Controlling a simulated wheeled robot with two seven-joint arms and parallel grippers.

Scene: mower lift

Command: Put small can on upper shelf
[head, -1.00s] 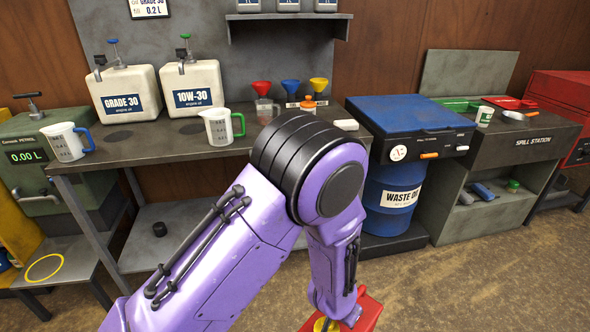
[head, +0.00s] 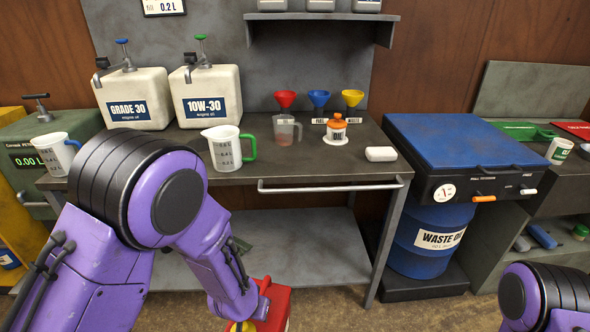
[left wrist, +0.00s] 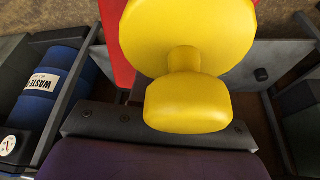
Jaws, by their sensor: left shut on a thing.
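A small red can (head: 272,306) with a yellow cap (head: 243,326) is at the bottom of the head view, below the workbench's front edge and partly cut off. My left gripper (head: 250,302) is shut on it; its fingers are mostly hidden. In the left wrist view the yellow cap (left wrist: 187,100) fills the middle, with a strip of the red can (left wrist: 115,45) behind it. An upper shelf (head: 320,17) is on the wall above the bench and holds several grey containers. My right arm shows at lower right, but its gripper is out of view.
The workbench (head: 300,172) carries two white oil containers, a green-handled jug (head: 226,148), a small jug (head: 286,130), an orange-topped oil bottle (head: 337,130) and a white block (head: 381,154). A front rail (head: 330,186) sticks out. The lower shelf (head: 310,250) looks largely clear. A waste oil drum (head: 432,240) stands right.

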